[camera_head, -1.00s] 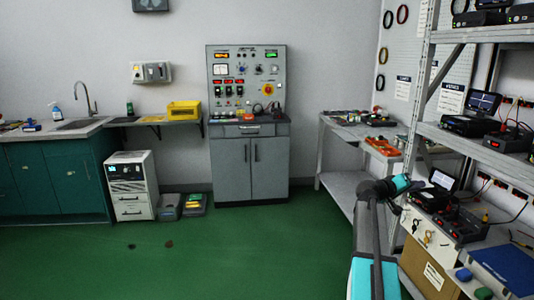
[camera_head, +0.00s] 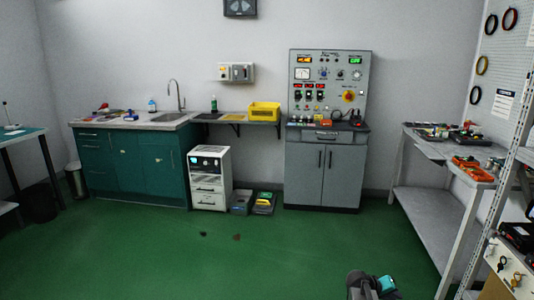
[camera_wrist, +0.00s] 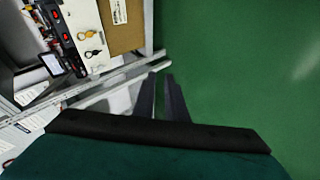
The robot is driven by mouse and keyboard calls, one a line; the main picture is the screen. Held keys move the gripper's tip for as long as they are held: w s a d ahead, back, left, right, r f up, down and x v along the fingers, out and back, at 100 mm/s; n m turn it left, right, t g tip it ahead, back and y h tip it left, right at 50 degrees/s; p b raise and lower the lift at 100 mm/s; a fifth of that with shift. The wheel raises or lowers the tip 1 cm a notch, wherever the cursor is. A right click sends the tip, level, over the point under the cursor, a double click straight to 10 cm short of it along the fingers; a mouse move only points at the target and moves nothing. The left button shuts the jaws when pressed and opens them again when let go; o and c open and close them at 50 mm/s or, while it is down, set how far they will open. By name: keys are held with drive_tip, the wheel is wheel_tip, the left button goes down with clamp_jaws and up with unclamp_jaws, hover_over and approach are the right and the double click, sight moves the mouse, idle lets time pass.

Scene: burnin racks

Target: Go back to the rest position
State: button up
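My gripper (camera_wrist: 161,76) shows in the wrist view as two dark fingers, slightly apart with nothing between them. It points past the lower edge of the metal rack (camera_wrist: 125,73) toward the green floor. In the head view only part of my arm shows at the bottom edge, right of centre, above the floor; the fingers cannot be made out there.
Green floor (camera_head: 190,260) is clear across the middle. The metal rack (camera_head: 500,205) stands at the right edge, beside a workbench (camera_head: 435,208). A grey control cabinet (camera_head: 325,180), white drawer unit (camera_head: 210,180) and teal sink counter (camera_head: 130,165) line the back. A table (camera_head: 22,135) stands left.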

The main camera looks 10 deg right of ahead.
drive_tip(key=s+a+f+n+g+y+p, duration=0.1)
drive_tip(key=s+a+f+y, duration=0.1)
drive_tip(key=s+a+f, duration=0.65)
drive_tip(key=s+a+f+n+g+y+p, duration=0.1)
drive_tip(key=s+a+f+g+y, duration=0.1)
drive_tip(key=s+a+f, duration=0.65)
drive_tip(key=s+a+f+g+y, duration=0.2)
drive_tip(key=s+a+y, duration=0.1)
drive_tip(key=s+a, duration=0.7)
drive_tip(key=s+a+f+g+y+p, duration=0.1)
drive_tip(key=s+a+f+g+y, duration=0.1)
drive_tip(key=s+a, duration=0.8)
drive_tip(key=shift+a+f+g+y, duration=0.3)
drive_tip(key=shift+a+f+y, duration=0.3)
drive_tip(key=shift+a+f, duration=0.1)
